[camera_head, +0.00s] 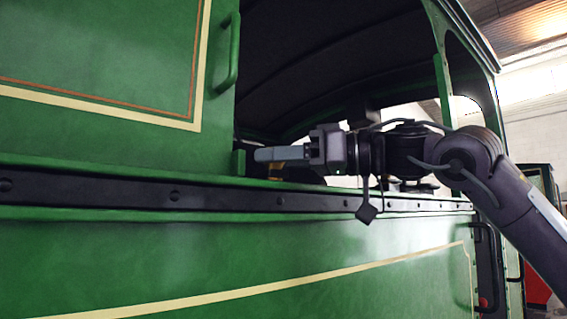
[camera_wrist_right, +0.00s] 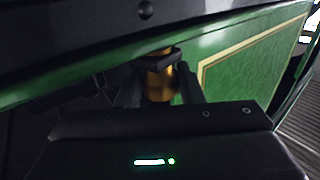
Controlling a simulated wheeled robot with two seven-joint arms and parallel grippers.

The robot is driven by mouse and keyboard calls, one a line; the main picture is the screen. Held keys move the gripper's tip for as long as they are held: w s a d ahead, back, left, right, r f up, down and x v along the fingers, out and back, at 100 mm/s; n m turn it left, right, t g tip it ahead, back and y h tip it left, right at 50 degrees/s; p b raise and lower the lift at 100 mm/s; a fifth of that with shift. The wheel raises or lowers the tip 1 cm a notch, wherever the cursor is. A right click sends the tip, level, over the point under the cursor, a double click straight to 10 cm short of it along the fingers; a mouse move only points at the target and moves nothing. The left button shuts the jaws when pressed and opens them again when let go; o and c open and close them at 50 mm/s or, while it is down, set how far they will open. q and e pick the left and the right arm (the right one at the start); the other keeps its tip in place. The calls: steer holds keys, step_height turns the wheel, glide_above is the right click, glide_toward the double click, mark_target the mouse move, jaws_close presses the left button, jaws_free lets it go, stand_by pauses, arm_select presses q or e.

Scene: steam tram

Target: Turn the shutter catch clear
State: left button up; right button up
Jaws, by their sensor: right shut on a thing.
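The shutter catch shows in the right wrist view as a brass-coloured cylinder (camera_wrist_right: 158,84) with a dark collar at its top end. My right gripper (camera_wrist_right: 159,86) has one finger on each side of it and is shut on it. In the head view my right gripper (camera_head: 265,154) reaches in from the right at the cab's side opening, just above the dark rail. Only a small brass patch of the catch (camera_head: 296,164) shows there, mostly hidden by the fingers. The green shutter panel (camera_head: 110,50) with its upright green handle (camera_head: 231,52) is at the upper left. My left gripper is out of view.
A dark riveted rail (camera_head: 120,190) runs along the green tram side under the opening. A green post (camera_head: 443,90) stands to the right of the opening. Dark grab handles (camera_head: 486,265) are at the lower right. The opening above my right arm is free.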

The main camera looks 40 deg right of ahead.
steer(key=m+t+h+b, duration=0.1)
steer(key=m+h, duration=0.1)
steer(key=h, duration=0.1)
steer(key=m+t+h+b, duration=0.1)
steer(key=m+t+h, duration=0.1)
steer(key=h, duration=0.1)
steer(key=shift+s+a+t, duration=0.15)
steer(key=shift+a+t, duration=0.05)
steer(key=shift+t, duration=0.1)
steer(key=m+h+b, duration=0.1)
steer(key=m+h, duration=0.1)
steer(key=h, duration=0.2)
steer(key=m+h+b, duration=0.1)
steer(key=m+h, duration=0.2)
steer(key=h, duration=0.1)
steer(key=shift+a+r+m+t, duration=0.15)
steer(key=shift+m+t, duration=0.15)
steer(key=shift+t, duration=0.1)
steer(key=shift+r+m+h, duration=0.15)
steer(key=shift+m+h, duration=0.25)
steer(key=shift+h, duration=0.4)
steer(key=m+h+p, duration=0.1)
steer(key=g+h+p, duration=0.1)
steer(key=p, duration=0.1)
steer(key=shift+w+r+m+h, duration=0.1)
steer(key=shift+w+m+h, duration=0.1)
steer(key=shift+m+h, duration=0.15)
steer(key=shift+f+m+g+h+p, duration=0.2)
steer(key=shift+m+g+h+p, duration=0.3)
steer(key=shift+p, duration=0.6)
